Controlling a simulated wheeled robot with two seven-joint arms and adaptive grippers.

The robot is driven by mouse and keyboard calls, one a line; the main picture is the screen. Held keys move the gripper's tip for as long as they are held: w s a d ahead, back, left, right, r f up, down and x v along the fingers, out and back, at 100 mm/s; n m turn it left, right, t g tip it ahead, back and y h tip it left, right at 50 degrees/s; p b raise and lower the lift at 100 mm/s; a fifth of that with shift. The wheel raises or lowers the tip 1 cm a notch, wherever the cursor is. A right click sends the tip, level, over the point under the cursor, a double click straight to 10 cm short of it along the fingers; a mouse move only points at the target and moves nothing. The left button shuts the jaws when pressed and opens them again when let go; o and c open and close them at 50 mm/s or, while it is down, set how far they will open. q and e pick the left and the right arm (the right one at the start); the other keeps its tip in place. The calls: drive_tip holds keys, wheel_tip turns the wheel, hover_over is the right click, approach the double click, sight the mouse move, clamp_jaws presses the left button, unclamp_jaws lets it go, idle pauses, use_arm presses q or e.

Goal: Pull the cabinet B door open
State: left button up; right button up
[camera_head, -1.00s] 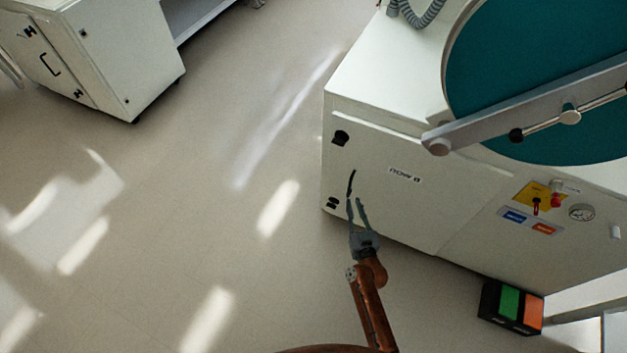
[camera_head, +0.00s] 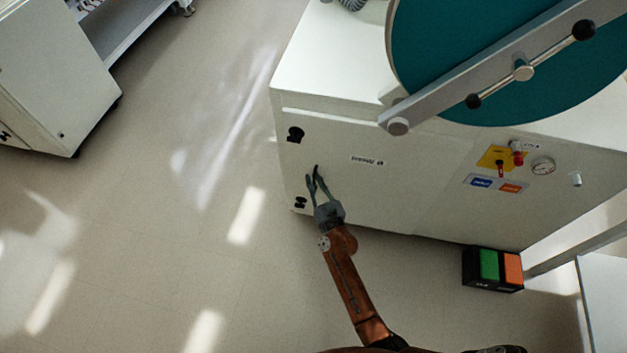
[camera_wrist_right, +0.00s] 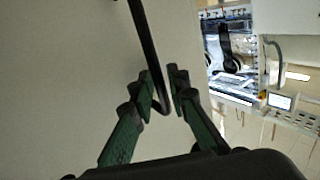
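The cabinet door (camera_head: 385,185) is a pale front panel under the teal disc, with a small upside-down label (camera_head: 367,161) on it. It looks closed, flush with the cabinet front. Its dark bar handle (camera_wrist_right: 143,35) runs down between my right fingers in the right wrist view and bends at its lower end. My right gripper (camera_head: 314,180) is at the handle near the door's left side. It also shows in the right wrist view (camera_wrist_right: 166,86), with its green fingers apart on either side of the bar. Whether they touch it is unclear. My left gripper is out of view.
A teal disc (camera_head: 470,60) with a grey clamp bar (camera_head: 450,85) overhangs the cabinet. A control panel (camera_head: 497,182) is on the right. A green and orange box (camera_head: 490,265) stands on the floor. Another cabinet (camera_head: 50,75) stands at left; the floor between (camera_head: 200,150) is clear.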

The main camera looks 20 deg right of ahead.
drive_tip(key=shift+c, duration=0.4)
clamp_jaws()
drive_tip(key=shift+s, duration=0.1)
